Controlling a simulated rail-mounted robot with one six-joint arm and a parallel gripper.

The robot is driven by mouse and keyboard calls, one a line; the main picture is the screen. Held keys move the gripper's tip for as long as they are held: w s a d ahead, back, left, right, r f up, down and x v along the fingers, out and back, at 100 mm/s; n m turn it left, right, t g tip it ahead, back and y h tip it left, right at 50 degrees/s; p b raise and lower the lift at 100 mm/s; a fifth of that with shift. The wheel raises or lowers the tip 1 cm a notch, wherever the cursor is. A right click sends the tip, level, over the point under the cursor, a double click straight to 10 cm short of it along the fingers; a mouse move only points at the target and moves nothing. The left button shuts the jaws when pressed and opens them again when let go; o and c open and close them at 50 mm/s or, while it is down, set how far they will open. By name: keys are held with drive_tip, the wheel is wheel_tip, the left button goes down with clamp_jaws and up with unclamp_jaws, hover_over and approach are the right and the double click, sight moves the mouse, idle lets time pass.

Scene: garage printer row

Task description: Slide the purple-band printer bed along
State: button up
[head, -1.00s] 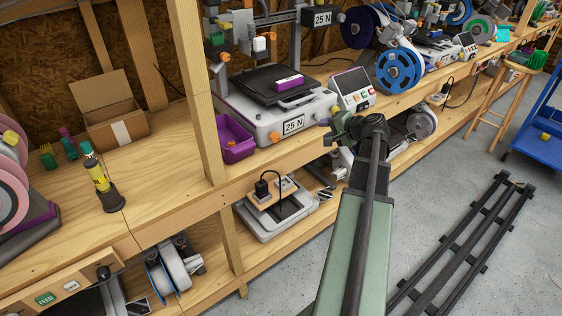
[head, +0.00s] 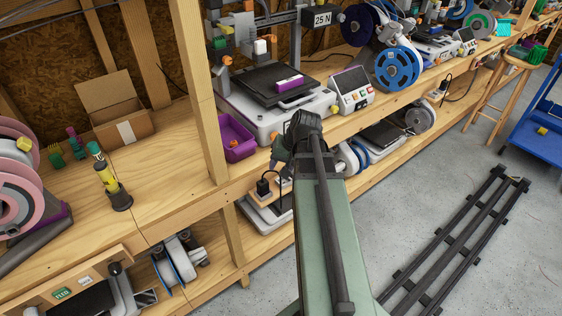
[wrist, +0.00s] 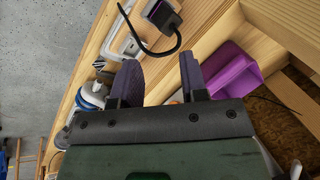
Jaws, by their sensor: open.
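The printer with the dark bed (head: 262,84) stands on the upper shelf in the head view. A small purple block (head: 290,83) with a white underside lies on the bed, and a pale handle sticks out at the bed's front edge. The wrist view does not show the bed; in the head view my arm mostly hides the gripper, low in front of the shelf.
A purple bin (head: 238,136) sits left of the printer, by a wooden post (head: 205,100); it also shows in the wrist view (wrist: 232,72). A tilted control screen (head: 350,88) stands to the right.

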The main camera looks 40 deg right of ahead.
sight(288, 107)
drive_tip(key=shift+s+d+f, duration=0.1)
drive_tip(key=shift+d+f, duration=0.1)
drive_tip(key=shift+c, duration=1.2)
drive_tip(key=d+b, duration=0.1)
drive_tip(key=s+d+f+m+t+b, duration=0.1)
drive_tip(key=d+f+m+t+b, duration=0.1)
drive_tip(key=shift+s+d+b, duration=0.3)
drive_tip(key=c, duration=0.5)
drive_tip(key=w+d+r+m+t, duration=0.1)
drive_tip(key=d+t, duration=0.1)
drive_tip(key=d+r+m+t+h+b, duration=0.1)
drive_tip(key=r+m+t, duration=0.1)
drive_tip(key=w+d+r+m+t+h, duration=0.1)
drive_tip(key=d+r+m+t, duration=0.1)
drive_tip(key=shift+w+d+t+b, duration=0.3)
drive_tip(key=shift+d+t+b, duration=0.05)
drive_tip(key=shift+t, duration=0.05)
clamp_jaws()
drive_tip(key=w+d+r+m+t+h, duration=0.1)
drive_tip(key=d+r+m+t+h, duration=0.25)
drive_tip(key=r+m, duration=0.2)
drive_tip(key=x, duration=0.4)
drive_tip(key=b+x, duration=0.1)
drive_tip(key=x, duration=0.4)
drive_tip(key=f+b+x, duration=0.1)
drive_tip(key=x, duration=0.4)
drive_tip(key=shift+d, duration=0.3)
